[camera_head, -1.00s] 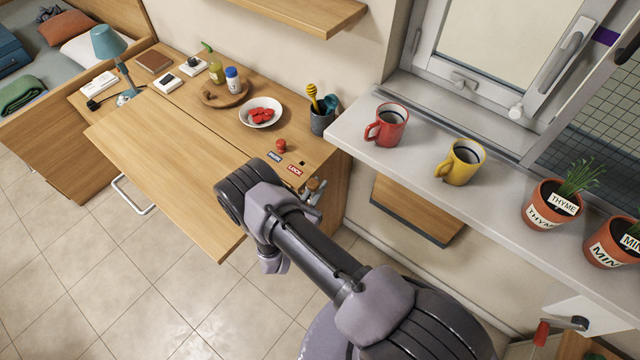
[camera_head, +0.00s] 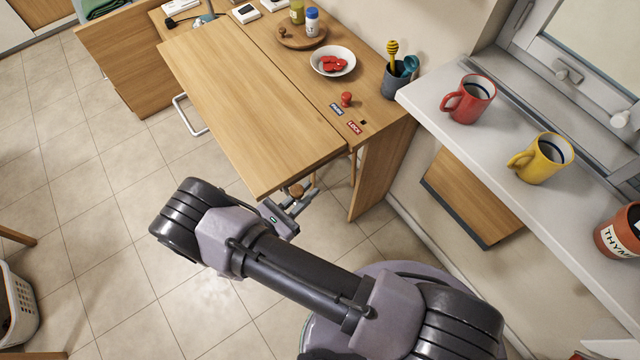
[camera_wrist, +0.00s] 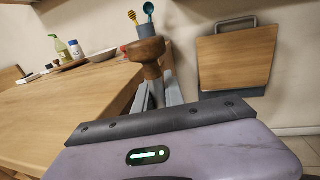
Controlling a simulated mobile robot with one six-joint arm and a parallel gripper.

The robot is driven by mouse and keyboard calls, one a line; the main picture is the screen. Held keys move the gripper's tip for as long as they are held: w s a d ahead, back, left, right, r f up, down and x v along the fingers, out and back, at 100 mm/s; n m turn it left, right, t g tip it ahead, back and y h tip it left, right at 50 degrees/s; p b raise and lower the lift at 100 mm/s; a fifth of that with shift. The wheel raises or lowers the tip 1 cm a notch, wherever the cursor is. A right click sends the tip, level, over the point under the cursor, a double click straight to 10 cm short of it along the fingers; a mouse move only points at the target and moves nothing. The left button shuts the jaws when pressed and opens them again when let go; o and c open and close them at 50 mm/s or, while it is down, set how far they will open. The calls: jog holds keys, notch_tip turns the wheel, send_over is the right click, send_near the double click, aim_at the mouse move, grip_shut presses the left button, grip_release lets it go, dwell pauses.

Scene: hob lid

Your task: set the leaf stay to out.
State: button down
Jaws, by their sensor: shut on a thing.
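The leaf stay shows as a round wooden knob (camera_head: 296,189) just by the right edge of the raised table leaf (camera_head: 235,110). In the wrist view the knob (camera_wrist: 146,47) stands upright on a narrower wooden neck. My gripper (camera_head: 299,199) is shut on the knob's neck, and the knob's top sticks up above the fingers (camera_wrist: 157,88). The rest of the stay is mostly hidden under the leaf and behind my gripper.
A red peg (camera_head: 346,99) and a red LOCK label (camera_head: 354,127) are on the fixed top. A white bowl (camera_head: 332,61) and a grey utensil cup (camera_head: 396,82) stand farther back. A sill with a red mug (camera_head: 468,98) is on the right.

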jog(key=shift+s+a, duration=0.1)
jog(key=shift+a, duration=0.05)
jog(key=c, duration=1.4)
grip_release()
jog(key=shift+s+a, duration=0.1)
jog(key=shift+a, duration=0.05)
jog(key=p+v, duration=0.1)
jog(key=v, duration=1.6)
jog(key=shift+s, duration=0.15)
jog(key=shift+a, duration=0.15)
